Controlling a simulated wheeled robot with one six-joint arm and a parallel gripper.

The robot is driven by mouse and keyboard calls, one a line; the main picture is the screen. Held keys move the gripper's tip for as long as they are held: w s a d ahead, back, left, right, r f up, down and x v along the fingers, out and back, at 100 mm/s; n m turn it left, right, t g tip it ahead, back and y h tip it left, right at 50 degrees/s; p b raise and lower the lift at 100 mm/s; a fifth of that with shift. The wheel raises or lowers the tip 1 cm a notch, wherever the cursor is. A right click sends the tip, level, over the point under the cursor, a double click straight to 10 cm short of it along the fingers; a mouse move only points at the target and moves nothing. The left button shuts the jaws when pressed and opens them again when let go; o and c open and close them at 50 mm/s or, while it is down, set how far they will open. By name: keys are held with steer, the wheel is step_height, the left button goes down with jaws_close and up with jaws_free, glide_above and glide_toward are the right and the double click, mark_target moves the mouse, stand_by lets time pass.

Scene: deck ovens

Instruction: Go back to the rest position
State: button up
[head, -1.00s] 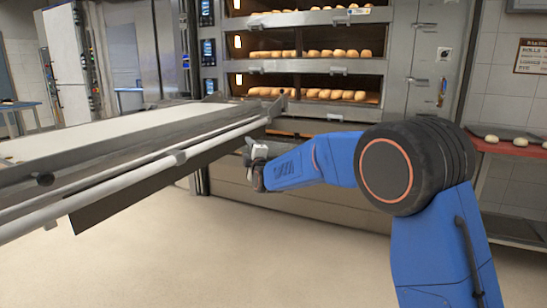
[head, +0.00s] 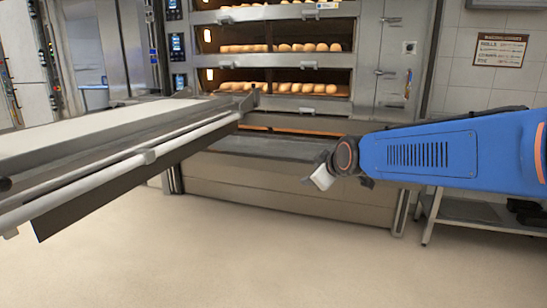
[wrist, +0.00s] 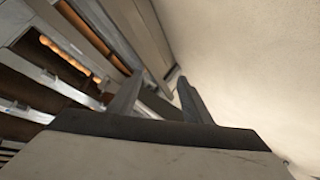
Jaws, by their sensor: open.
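My gripper (head: 318,178) is at the end of my blue arm, right of centre in the head view, in front of the lower part of the deck oven (head: 290,187). In the wrist view its two fingers (wrist: 157,92) stand apart with nothing between them. It is open and empty. It is clear of the conveyor loader on the left. The fingertips are too small to make out in the head view.
A long loader (head: 95,140) with a pale belt reaches from the left to the oven. Bread rolls (head: 308,88) sit in the lit decks. A low metal stand (head: 480,211) is at the right. The floor (head: 250,265) in front is clear.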

steer(key=s+d+f+m+g+h, duration=0.1)
steer(key=s+d+f, duration=0.4)
steer(key=s, duration=0.7)
steer(key=s+d+f+m+g+h, duration=0.1)
steer(key=s+d+f+m+g, duration=0.2)
steer(key=s, duration=0.9)
steer(key=s+d+f+m+g+h, duration=0.1)
steer(key=s+d+f+m+g, duration=0.1)
steer(key=s+d+f+m, duration=0.4)
steer(key=s+d+f, duration=0.1)
steer(key=s+d, duration=0.2)
steer(key=s, duration=0.3)
steer(key=shift+s+m, duration=0.4)
